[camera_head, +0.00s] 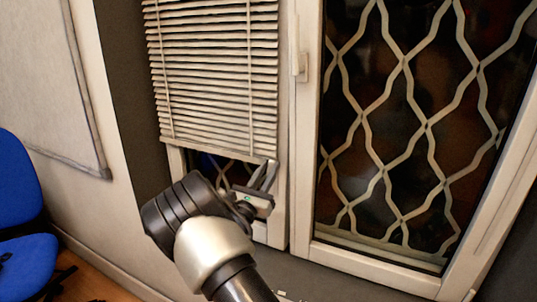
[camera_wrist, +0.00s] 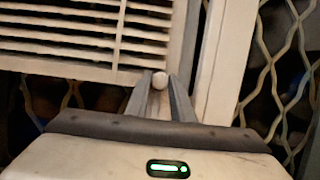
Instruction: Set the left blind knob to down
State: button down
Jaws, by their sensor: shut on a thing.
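The left blind (camera_head: 212,75) hangs over the left window, with its slats lowered over most of the pane. Its slats and bottom rail also show in the wrist view (camera_wrist: 75,35). A small round pale knob (camera_wrist: 159,79) sits at the blind's lower right corner, between my fingertips. My gripper (camera_head: 266,172) reaches up to that corner from below and is shut on the knob; its two grey fingers also show in the wrist view (camera_wrist: 158,92). In the head view I cannot make out the knob at the fingers.
A strip of dark glass (camera_head: 208,165) shows below the blind. To the right is a larger window with a wavy white grille (camera_head: 408,60) and a handle (camera_head: 301,66) on its frame. A blue chair (camera_head: 22,195) stands at far left, beside a wall board (camera_head: 50,80).

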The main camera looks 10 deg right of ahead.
notch_tip(320, 180, down, 11)
jog(key=b, duration=0.3)
jog(key=shift+b, duration=0.4)
jog(key=c, duration=1.6)
grip_release()
jog(key=shift+o, duration=0.2)
jog(key=shift+r, duration=0.1)
jog(key=p+v, duration=0.2)
jog(key=v, duration=1.5)
jog(key=shift+s, duration=0.2)
